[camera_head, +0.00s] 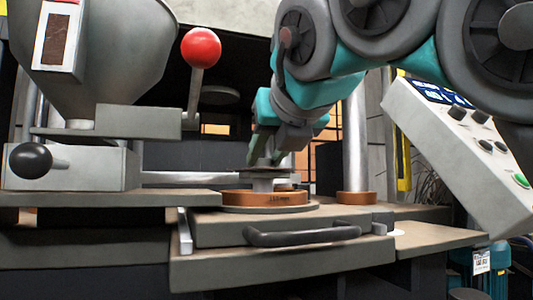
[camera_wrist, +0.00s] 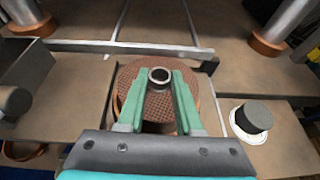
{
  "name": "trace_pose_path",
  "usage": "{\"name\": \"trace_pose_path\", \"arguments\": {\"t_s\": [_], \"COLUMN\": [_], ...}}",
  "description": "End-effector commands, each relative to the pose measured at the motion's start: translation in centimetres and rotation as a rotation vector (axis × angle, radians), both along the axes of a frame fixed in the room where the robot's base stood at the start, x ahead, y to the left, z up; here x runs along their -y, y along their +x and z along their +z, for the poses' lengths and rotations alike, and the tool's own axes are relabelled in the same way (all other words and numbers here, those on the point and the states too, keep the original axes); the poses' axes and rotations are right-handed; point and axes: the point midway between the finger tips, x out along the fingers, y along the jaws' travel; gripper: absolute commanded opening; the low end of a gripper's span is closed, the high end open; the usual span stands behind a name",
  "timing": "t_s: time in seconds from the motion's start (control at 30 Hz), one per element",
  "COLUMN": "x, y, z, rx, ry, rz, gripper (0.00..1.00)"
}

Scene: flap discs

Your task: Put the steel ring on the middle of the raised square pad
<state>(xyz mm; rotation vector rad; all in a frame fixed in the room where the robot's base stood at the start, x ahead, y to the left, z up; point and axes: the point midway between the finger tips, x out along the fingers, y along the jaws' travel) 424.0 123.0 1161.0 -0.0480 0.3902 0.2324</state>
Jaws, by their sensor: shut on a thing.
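My gripper (camera_wrist: 160,88) has two green fingers, closed on the steel ring (camera_wrist: 160,73), which sits between their tips. In the head view my gripper (camera_head: 264,157) points down over the press, and the ring is mostly hidden by the fingers. Just under the tips is a round brown mesh disc (camera_wrist: 131,86), seen edge-on as a thin dark disc. Below it a steel hub (camera_head: 264,185) stands inside an orange mould ring (camera_head: 262,198). I cannot tell whether the ring touches the disc. I cannot make out a raised square pad in either view.
A steel column (camera_head: 356,140) with an orange collar stands right of the mould. A hopper (camera_head: 110,60) and a red-knobbed lever (camera_head: 201,48) are at left. A tilted control panel (camera_head: 460,130) is at right. A dark grey round piece (camera_wrist: 255,115) lies right in the wrist view.

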Motion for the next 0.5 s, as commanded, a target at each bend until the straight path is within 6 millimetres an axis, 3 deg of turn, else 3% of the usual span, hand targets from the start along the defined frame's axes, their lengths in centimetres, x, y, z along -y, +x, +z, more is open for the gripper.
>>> {"name": "trace_pose_path", "arguments": {"t_s": [0.23, 0.27, 0.5], "x": [-0.01, -0.01, -0.01], "y": [0.0, 0.0, 0.0], "z": [-0.04, -0.04, -0.04], "rx": [-0.001, -0.001, -0.001], "ry": [0.0, 0.0, 0.0], "rz": [0.0, 0.0, 0.0], "gripper": [0.0, 0.36, 0.64]}}
